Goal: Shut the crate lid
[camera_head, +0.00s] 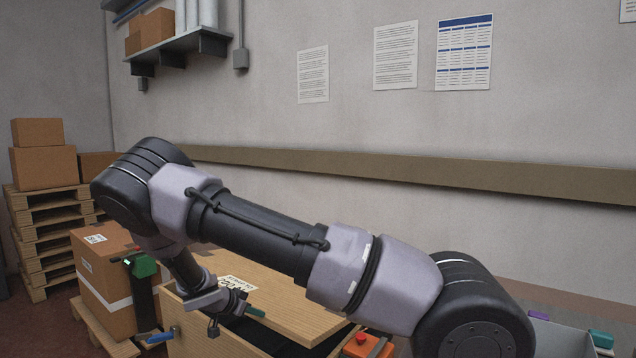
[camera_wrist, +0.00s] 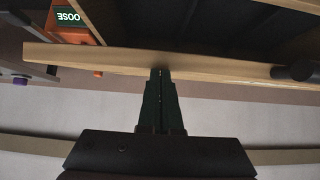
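The wooden crate (camera_head: 205,338) stands at the bottom centre of the head view, partly behind my arm. Its lid (camera_head: 290,318), a wooden board with a printed label, is raised, with a dark gap between it and the crate. My gripper (camera_head: 256,313), with dark green fingers, is by that gap at the lid's near side. In the wrist view my gripper (camera_wrist: 159,72) has its fingers together, their tips at a long wooden edge (camera_wrist: 215,68). I cannot tell whether they touch it. Dark framed surfaces show beyond that edge.
An orange box (camera_head: 366,346) with a red top is right of the crate. A taped carton (camera_head: 105,285) on a pallet and a green-headed device (camera_head: 142,266) stand left. Stacked pallets (camera_head: 45,235) hold cartons behind. A wall rail (camera_head: 420,172) runs along the back.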

